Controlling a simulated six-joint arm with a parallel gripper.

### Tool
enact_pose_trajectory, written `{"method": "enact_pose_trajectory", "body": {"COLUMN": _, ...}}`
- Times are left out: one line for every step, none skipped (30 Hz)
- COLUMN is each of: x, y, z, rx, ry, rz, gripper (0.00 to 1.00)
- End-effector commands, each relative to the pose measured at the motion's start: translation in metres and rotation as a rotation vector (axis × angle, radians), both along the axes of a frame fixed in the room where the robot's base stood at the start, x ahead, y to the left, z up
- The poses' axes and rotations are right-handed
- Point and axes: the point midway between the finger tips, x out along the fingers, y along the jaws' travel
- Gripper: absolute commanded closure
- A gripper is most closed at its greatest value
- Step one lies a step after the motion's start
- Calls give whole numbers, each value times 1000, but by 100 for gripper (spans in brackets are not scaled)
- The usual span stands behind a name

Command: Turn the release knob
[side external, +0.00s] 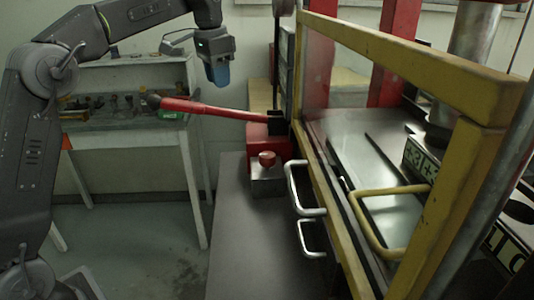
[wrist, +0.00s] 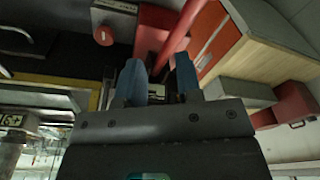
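The release knob (side external: 267,159) is a small red knob on top of a grey metal block (side external: 268,182), beside the red pump body of the press. In the wrist view the knob (wrist: 103,36) shows at the upper left, clear of my fingers. My gripper (side external: 217,74) has blue fingertips and hangs in the air above and to the left of the knob, not touching it. In the wrist view the two blue fingers of my gripper (wrist: 159,78) stand apart with nothing held between them.
A long red lever (side external: 205,108) slopes from the pump toward the left, below my gripper. A yellow guard frame (side external: 430,72) with a clear panel stands to the right. A workbench (side external: 130,130) stands behind.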

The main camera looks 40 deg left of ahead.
Motion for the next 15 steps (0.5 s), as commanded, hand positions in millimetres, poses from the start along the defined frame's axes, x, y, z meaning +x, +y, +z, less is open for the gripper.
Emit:
{"method": "enact_pose_trajectory", "body": {"x": 9, "y": -33, "z": -7, "rx": 7, "ry": 24, "rz": -144, "gripper": 63}}
{"method": "enact_pose_trajectory", "body": {"x": 12, "y": -50, "z": -11, "rx": 12, "ry": 39, "rz": -224, "gripper": 60}}
{"method": "enact_pose_trajectory", "body": {"x": 15, "y": -70, "z": -15, "rx": 17, "ry": 53, "rz": -322, "gripper": 56}}
{"method": "enact_pose_trajectory", "body": {"x": 16, "y": -84, "z": -17, "rx": 20, "ry": 65, "rz": -389, "gripper": 53}}
{"method": "enact_pose_trajectory", "body": {"x": 17, "y": -96, "z": -20, "rx": 23, "ry": 73, "rz": -448, "gripper": 50}}
{"method": "enact_pose_trajectory", "body": {"x": 18, "y": -110, "z": -22, "rx": 26, "ry": 83, "rz": -513, "gripper": 46}}
{"method": "enact_pose_trajectory", "body": {"x": 18, "y": -118, "z": -24, "rx": 28, "ry": 90, "rz": -553, "gripper": 44}}
{"method": "enact_pose_trajectory", "body": {"x": 18, "y": -124, "z": -25, "rx": 30, "ry": 95, "rz": -586, "gripper": 41}}
{"method": "enact_pose_trajectory", "body": {"x": 18, "y": -130, "z": -27, "rx": 31, "ry": 100, "rz": -616, "gripper": 37}}
{"method": "enact_pose_trajectory", "body": {"x": 17, "y": -133, "z": -28, "rx": 32, "ry": 102, "rz": -631, "gripper": 34}}
{"method": "enact_pose_trajectory", "body": {"x": 17, "y": -135, "z": -29, "rx": 32, "ry": 104, "rz": -639, "gripper": 31}}
{"method": "enact_pose_trajectory", "body": {"x": 17, "y": -135, "z": -31, "rx": 32, "ry": 105, "rz": -644, "gripper": 30}}
{"method": "enact_pose_trajectory", "body": {"x": 17, "y": -135, "z": -33, "rx": 32, "ry": 106, "rz": -644, "gripper": 30}}
{"method": "enact_pose_trajectory", "body": {"x": 17, "y": -135, "z": -35, "rx": 32, "ry": 106, "rz": -643, "gripper": 30}}
{"method": "enact_pose_trajectory", "body": {"x": 17, "y": -134, "z": -39, "rx": 32, "ry": 106, "rz": -642, "gripper": 30}}
